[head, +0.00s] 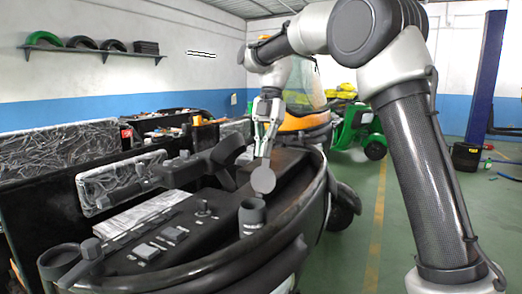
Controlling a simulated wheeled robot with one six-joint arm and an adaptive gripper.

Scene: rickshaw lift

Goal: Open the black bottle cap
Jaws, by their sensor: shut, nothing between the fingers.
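A dark cylindrical bottle neck (252,218) stands upright on the black vehicle body near the centre, with its round top facing up. A round grey disc, which looks like the cap (263,180), stands tilted up just above and behind this neck. Whether a hinge joins the two is too small to tell. My gripper (265,154) points down from above, with its fingers shut and nothing held between them. Its fingertips are right at the disc's upper edge; I cannot tell whether they touch it.
The black vehicle body (205,205) fills the lower left, with a curved rail (322,195) along its right side. Another round holder (62,262) sits at the front left. A black bracket (222,152) rises left of my gripper. Green floor (350,255) lies open to the right.

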